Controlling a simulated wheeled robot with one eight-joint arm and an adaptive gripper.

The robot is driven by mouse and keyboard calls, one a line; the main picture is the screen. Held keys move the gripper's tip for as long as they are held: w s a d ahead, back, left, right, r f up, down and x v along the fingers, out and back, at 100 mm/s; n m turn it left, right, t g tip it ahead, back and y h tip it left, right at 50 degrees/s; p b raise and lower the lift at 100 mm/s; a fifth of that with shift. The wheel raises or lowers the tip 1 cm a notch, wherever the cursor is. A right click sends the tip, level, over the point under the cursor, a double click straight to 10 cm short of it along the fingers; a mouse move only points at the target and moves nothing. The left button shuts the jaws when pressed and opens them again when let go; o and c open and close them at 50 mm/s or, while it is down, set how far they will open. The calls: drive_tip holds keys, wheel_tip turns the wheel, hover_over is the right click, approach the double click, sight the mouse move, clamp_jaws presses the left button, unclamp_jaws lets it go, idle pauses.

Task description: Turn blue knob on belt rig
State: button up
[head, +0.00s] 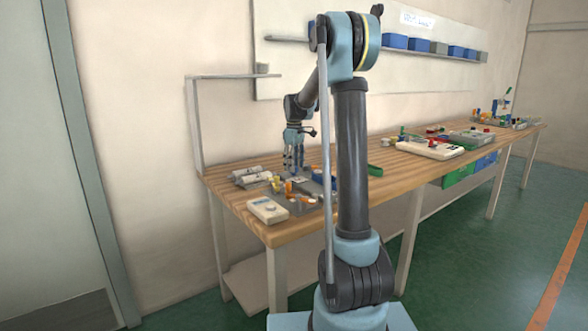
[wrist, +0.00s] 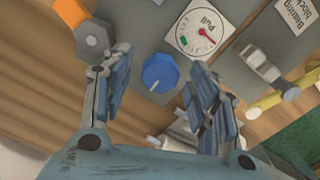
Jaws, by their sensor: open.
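The blue knob (wrist: 160,73) shows in the wrist view, on a grey plate, with a pale pointer mark toward its lower left. My gripper (wrist: 162,82) is open, with one finger on each side of the knob. A gap shows between the knob and each finger; whether the fingertips are level with it I cannot tell. In the head view my gripper (head: 294,165) points down over the left end of the bench, above the small rig (head: 306,204). The knob is too small to make out there.
In the wrist view a dial gauge (wrist: 199,30) stands just beyond the knob. An orange block with a grey hex part (wrist: 91,42) lies by the left finger. A grey fitting (wrist: 258,63) and yellow rod (wrist: 268,101) lie right. The wooden bench (head: 395,180) has bare patches.

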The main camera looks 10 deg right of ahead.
drive_tip(key=shift+f, duration=0.65)
drive_tip(key=c, duration=1.1)
drive_tip(key=shift+o, duration=0.2)
